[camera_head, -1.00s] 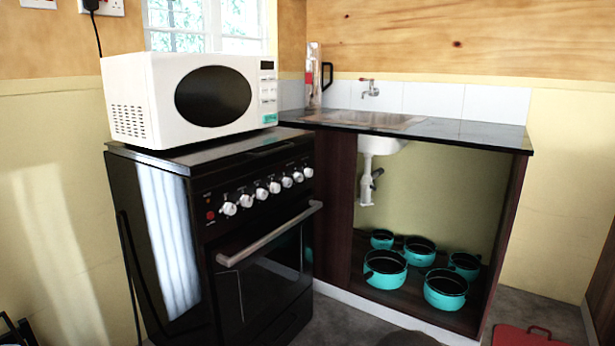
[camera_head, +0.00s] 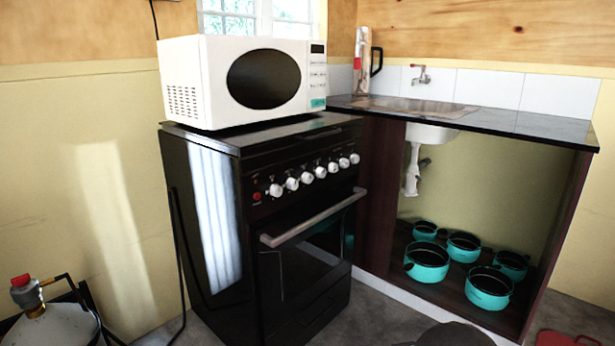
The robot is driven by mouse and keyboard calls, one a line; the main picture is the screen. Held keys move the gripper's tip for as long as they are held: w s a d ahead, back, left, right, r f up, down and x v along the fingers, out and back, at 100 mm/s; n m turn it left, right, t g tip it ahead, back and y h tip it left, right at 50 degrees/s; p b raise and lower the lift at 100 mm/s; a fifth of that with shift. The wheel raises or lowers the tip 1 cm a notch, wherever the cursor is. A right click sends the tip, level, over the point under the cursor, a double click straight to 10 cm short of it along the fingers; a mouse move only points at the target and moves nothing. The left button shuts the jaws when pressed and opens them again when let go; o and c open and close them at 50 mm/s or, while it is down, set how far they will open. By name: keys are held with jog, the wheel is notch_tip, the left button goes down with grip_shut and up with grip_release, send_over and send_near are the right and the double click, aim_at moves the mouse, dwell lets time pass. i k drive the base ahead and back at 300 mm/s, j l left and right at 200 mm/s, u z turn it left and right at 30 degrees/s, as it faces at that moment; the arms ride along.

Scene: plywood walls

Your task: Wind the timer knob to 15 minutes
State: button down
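A black stove (camera_head: 215,225) stands in the middle of the head view, turned so its front faces lower right. A row of several white knobs (camera_head: 306,178) runs along its upper front panel, with a small red button at the left end. The knobs' markings are too small to read, and I cannot tell which one is the timer. A white microwave (camera_head: 180,80) sits on top of the stove, with a small control panel (camera_head: 317,77) at its right side. My gripper is not in view.
A gas cylinder (camera_head: 50,328) stands at the lower left, with a hose behind the stove's left side. A sink counter (camera_head: 520,125) adjoins the stove on the right, with teal pots (camera_head: 428,262) on the shelf below. A dark rounded object (camera_head: 455,335) lies at the bottom edge.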

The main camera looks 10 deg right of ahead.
aim_at(352, 159)
jog(key=i+l+z, duration=0.1)
jog(key=l, duration=0.3)
jog(key=i+l+z, duration=0.15)
jog(key=i+l, duration=0.15)
jog(key=i+l+z, duration=0.1)
jog(key=i+l, duration=0.15)
jog(key=l, duration=0.15)
